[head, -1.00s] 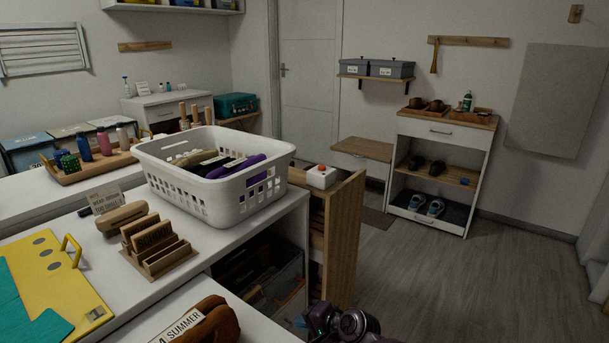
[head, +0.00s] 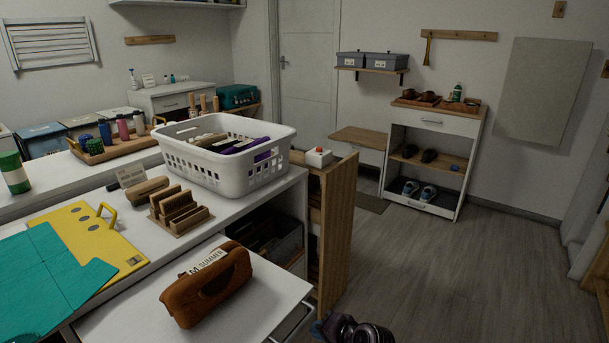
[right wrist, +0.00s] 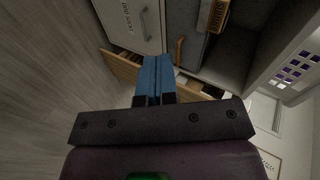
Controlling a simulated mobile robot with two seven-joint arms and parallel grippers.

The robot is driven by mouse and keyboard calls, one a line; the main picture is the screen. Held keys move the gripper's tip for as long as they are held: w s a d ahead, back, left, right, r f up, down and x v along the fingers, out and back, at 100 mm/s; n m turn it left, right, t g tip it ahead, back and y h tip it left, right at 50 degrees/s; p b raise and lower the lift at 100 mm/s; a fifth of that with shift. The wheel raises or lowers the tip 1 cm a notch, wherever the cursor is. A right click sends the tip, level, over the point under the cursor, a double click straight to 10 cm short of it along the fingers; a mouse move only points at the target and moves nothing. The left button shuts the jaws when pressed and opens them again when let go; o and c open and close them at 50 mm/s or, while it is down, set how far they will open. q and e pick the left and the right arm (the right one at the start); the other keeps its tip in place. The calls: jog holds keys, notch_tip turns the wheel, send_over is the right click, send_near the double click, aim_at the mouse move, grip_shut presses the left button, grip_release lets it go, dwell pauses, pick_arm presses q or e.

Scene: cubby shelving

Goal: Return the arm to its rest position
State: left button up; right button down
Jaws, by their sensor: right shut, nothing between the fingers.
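My right gripper (head: 318,328) shows only in part at the bottom edge of the head view, beside my dark arm link. In the right wrist view its two blue fingers (right wrist: 154,66) are pressed together with nothing between them. They are near the open pull-out unit and cubby fronts, and I cannot tell the exact gap. My left gripper is in neither view.
A white basket (head: 215,175) and brown case (head: 207,290) are on the white surfaces. The floor (head: 425,265) to the right is clear.

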jog(key=s+d+n+t+h+p, duration=0.1)
jog(key=s+d+n+h+p, duration=0.1)
jog(key=s+d, duration=0.6)
jog(key=s+d+n+t+h+p, duration=0.1)
jog(key=s+d+h+p, duration=0.2)
jog(key=s+d, duration=0.55)
pick_arm(q)
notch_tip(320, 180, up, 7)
jog(key=p, duration=0.4)
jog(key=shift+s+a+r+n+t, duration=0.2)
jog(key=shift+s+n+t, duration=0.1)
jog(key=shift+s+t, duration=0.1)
pick_arm(e)
jog(key=s+d+r+n+h, duration=0.1)
jog(key=s+d+r+n, duration=0.1)
jog(key=s, duration=0.9)
jog(key=s+d+r+n+t+h, duration=0.1)
jog(key=s+d+r, duration=0.4)
jog(key=s, duration=0.7)
jog(key=shift+s+r+n+h, duration=0.2)
jog(key=shift+r+n+h, duration=0.25)
jog(key=shift+n+h, duration=0.35)
